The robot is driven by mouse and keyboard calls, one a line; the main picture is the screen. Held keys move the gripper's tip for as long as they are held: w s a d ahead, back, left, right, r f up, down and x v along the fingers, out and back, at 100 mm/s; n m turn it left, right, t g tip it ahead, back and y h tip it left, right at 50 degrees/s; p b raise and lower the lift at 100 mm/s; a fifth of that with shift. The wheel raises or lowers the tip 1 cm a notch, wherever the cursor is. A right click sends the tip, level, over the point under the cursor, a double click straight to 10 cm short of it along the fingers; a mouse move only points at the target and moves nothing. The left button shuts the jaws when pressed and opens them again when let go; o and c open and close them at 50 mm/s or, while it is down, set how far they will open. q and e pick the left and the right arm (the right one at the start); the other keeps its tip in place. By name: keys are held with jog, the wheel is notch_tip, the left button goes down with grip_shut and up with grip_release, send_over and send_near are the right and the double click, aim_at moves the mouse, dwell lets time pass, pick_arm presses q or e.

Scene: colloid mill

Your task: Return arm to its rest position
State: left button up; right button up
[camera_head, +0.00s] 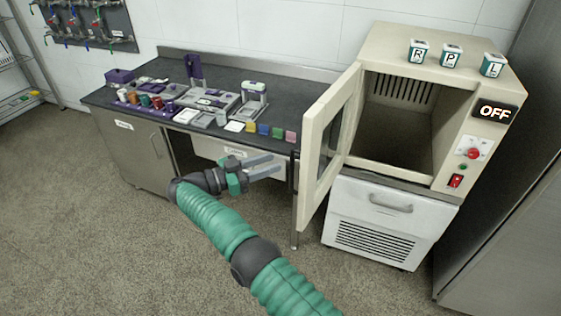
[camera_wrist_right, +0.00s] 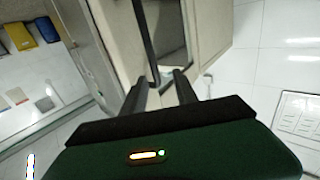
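My right arm in green sleeving reaches in from the bottom of the head view. My right gripper (camera_head: 274,164) is in front of the bench's front edge, left of the open cabinet door. Its two grey fingers point right and stand apart, with nothing between them. In the right wrist view the fingers (camera_wrist_right: 161,82) also show apart and empty, with the pale cabinet door and its dark handle strip beyond them. My left arm and gripper are not in view.
The beige cabinet (camera_head: 450,85) has its door (camera_head: 312,135) open towards the gripper; its display (camera_head: 495,111) reads OFF. Jars (camera_head: 450,56) stand on top. The dark bench (camera_head: 285,95) holds trays, coloured containers and small blocks (camera_head: 264,129). Open floor (camera_head: 120,260) lies at the left front.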

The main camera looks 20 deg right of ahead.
jog(key=shift+a, duration=0.3)
jog(key=shift+d, duration=0.1)
